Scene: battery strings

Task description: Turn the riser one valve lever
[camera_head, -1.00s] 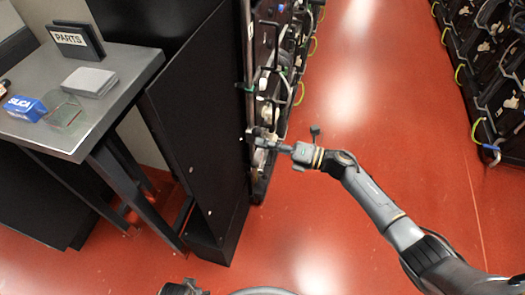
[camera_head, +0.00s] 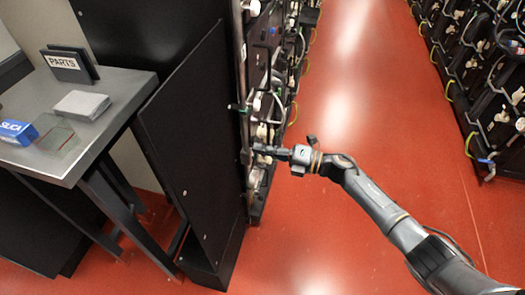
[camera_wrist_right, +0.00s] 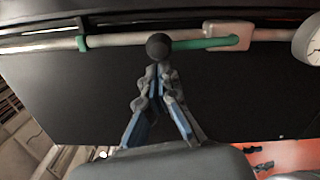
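The valve lever (camera_wrist_right: 205,44), with a green sleeve and a dark round knob (camera_wrist_right: 158,46) at its left end, lies along a pale pipe (camera_wrist_right: 45,45) in the right wrist view. My right gripper (camera_wrist_right: 156,75) has its fingers drawn in to a narrow gap, with the tips at the knob; they appear shut on it. In the head view, my right gripper (camera_head: 258,149) reaches the front edge of the rack on the left, where the lever is too small to make out. My left gripper is not in view.
A black rack (camera_head: 190,150) with tubing on its aisle side stands left of my right arm. A grey table (camera_head: 95,125) holds a PARTS sign (camera_head: 63,61) and a blue SILICA box (camera_head: 16,132). The red aisle floor (camera_head: 370,110) is clear; another rack (camera_head: 475,75) lines the right.

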